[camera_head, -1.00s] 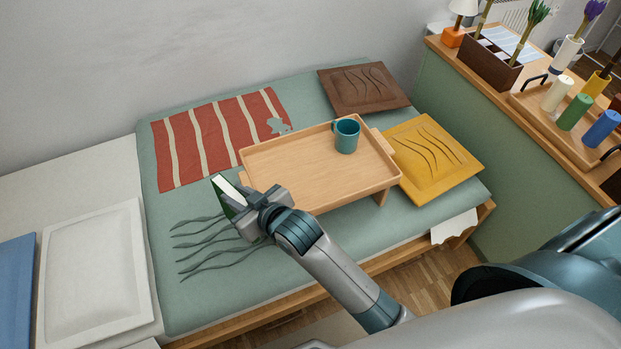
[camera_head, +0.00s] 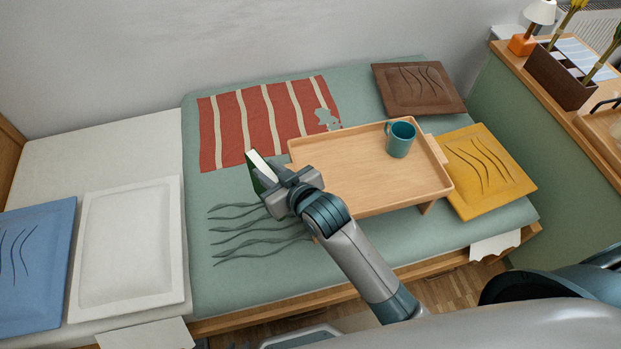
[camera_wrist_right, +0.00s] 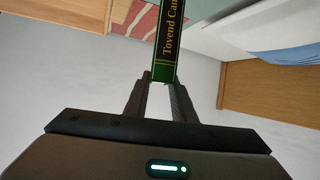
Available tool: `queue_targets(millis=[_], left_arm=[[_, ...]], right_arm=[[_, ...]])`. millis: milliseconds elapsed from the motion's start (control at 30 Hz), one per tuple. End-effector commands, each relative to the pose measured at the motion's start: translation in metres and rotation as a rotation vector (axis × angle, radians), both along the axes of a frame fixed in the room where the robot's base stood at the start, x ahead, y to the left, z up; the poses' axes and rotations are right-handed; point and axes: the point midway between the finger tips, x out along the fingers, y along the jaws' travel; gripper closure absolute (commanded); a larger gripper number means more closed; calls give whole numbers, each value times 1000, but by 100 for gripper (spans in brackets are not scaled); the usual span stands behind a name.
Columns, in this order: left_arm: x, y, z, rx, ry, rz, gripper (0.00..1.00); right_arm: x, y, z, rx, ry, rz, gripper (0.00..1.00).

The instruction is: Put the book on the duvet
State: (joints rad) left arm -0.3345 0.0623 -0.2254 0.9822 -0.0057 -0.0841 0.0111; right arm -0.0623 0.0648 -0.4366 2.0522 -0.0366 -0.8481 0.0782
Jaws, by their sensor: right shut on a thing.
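My right gripper (camera_head: 290,188) is shut on the book (camera_head: 258,170), a thin dark green book with pale page edges. In the right wrist view the book (camera_wrist_right: 171,40) stands out from between the two fingertips, and yellow lettering shows on its dark spine. The green duvet (camera_head: 345,255) covers the bed and has raised wavy ridges at its left part. In the head view the book appears over the duvet, between the striped patch and the tray; its gap to the duvet is hard to tell. My left gripper cannot be made out.
A wooden bed tray (camera_head: 360,180) with a teal mug (camera_head: 400,140) stands on the duvet. A red striped cloth (camera_head: 250,125), a brown cushion (camera_head: 418,88) and a yellow cushion (camera_head: 487,170) lie around it. White (camera_head: 130,245) and blue (camera_head: 35,260) cushions lie left. The duvet's front strip is clear.

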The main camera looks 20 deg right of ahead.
Motion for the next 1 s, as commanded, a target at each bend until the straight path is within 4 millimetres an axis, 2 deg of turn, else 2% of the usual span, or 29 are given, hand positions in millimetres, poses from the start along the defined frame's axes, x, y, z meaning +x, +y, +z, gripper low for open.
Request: queue_targets(millis=[167,500,867,1000], left_arm=[[0,0,0,0,0,0,72],[-1,2,0,2,5,0,72],[-2,2,-1,3,6,1,72],[-2,2,-1,4,6,0,72]], right_arm=[[0,0,-11,0,-1,0,100],[0,0,-53,1,-2,0,100],[1,0,-57,2,-4,0,100],[0,0,-65,1,-2,0,100]])
